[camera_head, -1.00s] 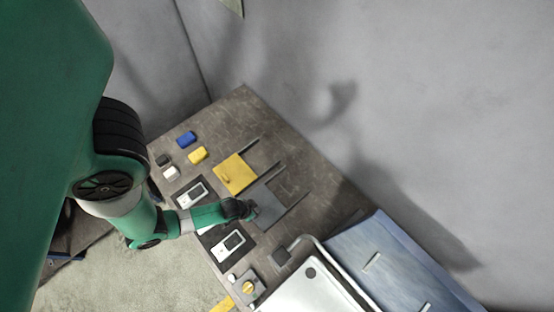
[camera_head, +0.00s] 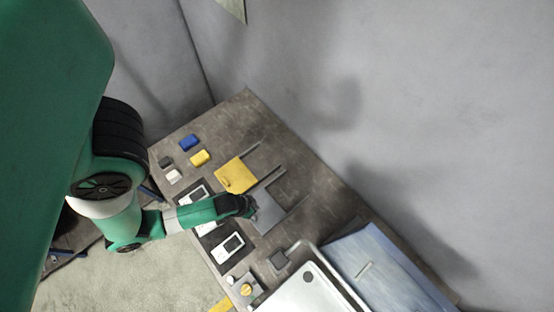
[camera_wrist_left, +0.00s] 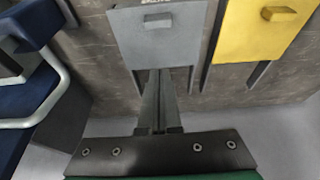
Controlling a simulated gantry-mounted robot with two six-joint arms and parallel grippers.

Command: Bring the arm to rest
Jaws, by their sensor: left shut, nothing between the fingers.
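My left gripper (camera_head: 250,207) is shut and empty, at the end of the green arm that comes in from the left. In the head view it is over the near edge of a grey plate (camera_head: 270,218) on the bench. In the left wrist view its two fingers (camera_wrist_left: 160,100) are together, just beside the edge of the grey plate (camera_wrist_left: 158,45). Whether they touch it I cannot tell. A yellow plate (camera_head: 236,173) lies beside the grey one and also shows in the left wrist view (camera_wrist_left: 258,45). My right gripper is not in view.
The brown bench (camera_head: 225,120) holds blue (camera_head: 189,142) and yellow (camera_head: 200,157) blocks, white devices (camera_head: 232,244) on dark pads, and a knob box (camera_head: 245,288). A pale tray (camera_head: 305,290) and a blue panel (camera_head: 370,265) stand at the lower right. The bench's far end is clear.

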